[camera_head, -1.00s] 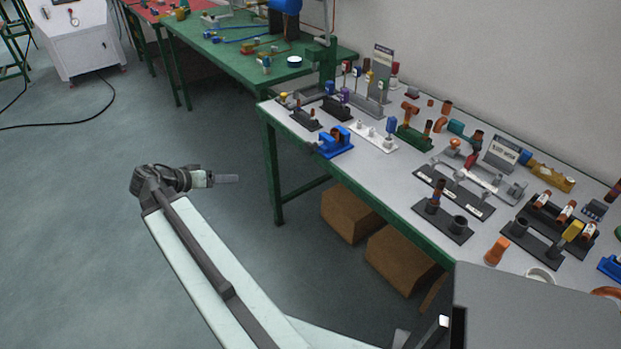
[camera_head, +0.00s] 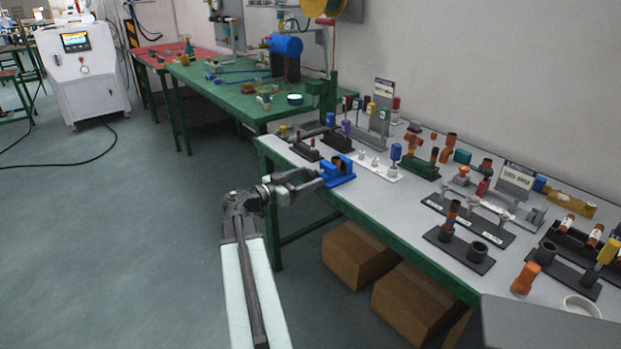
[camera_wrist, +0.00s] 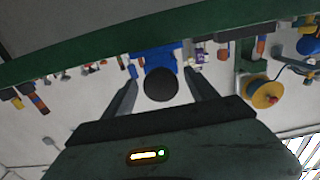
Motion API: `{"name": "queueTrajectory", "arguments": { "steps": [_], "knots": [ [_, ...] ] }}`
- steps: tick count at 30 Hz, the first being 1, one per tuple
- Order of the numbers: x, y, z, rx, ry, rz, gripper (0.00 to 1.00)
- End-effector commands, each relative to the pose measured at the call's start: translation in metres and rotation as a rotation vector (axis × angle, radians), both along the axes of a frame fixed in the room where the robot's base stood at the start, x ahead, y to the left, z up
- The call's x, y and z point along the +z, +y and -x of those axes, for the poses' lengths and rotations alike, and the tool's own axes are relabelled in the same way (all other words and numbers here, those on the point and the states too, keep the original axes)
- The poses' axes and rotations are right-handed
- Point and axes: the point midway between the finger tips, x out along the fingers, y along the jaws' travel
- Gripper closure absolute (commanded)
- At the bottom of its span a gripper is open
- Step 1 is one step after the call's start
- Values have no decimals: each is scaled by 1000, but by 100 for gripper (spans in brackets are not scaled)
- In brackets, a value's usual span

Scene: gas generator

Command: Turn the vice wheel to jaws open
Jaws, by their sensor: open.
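A small blue vice (camera_head: 338,172) stands at the near left edge of the white-topped bench. In the wrist view the blue vice (camera_wrist: 158,54) lies straight ahead, with a dark round wheel (camera_wrist: 161,84) in front of its body. My gripper (camera_head: 312,180) reaches toward the vice from the left. In the wrist view my gripper (camera_wrist: 160,92) is open, with one finger on each side of the wheel. I cannot tell whether the fingers touch it. The vice jaws' opening is too small to make out.
The white bench (camera_head: 400,190) has a green edge and holds several fixtures, including a white rack (camera_head: 372,163) and a black two-socket block (camera_head: 460,249) to the right. Cardboard boxes (camera_head: 358,254) sit beneath. A green bench (camera_head: 240,100) stands behind.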

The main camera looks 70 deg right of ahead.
Motion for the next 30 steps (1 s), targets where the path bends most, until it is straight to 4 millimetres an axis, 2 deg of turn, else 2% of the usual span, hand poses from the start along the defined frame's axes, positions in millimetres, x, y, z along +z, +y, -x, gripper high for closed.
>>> {"name": "queueTrajectory", "arguments": {
  "steps": [3,11,15,18,30],
  "knots": [
    [0,-8,5,0,0,0,33],
    [0,-9,6,0,-1,-1,33],
    [0,-9,7,0,0,-1,72],
    [0,-9,7,-1,-1,-1,96],
    [-1,-9,8,-3,72,-49,96]
  ]
}}
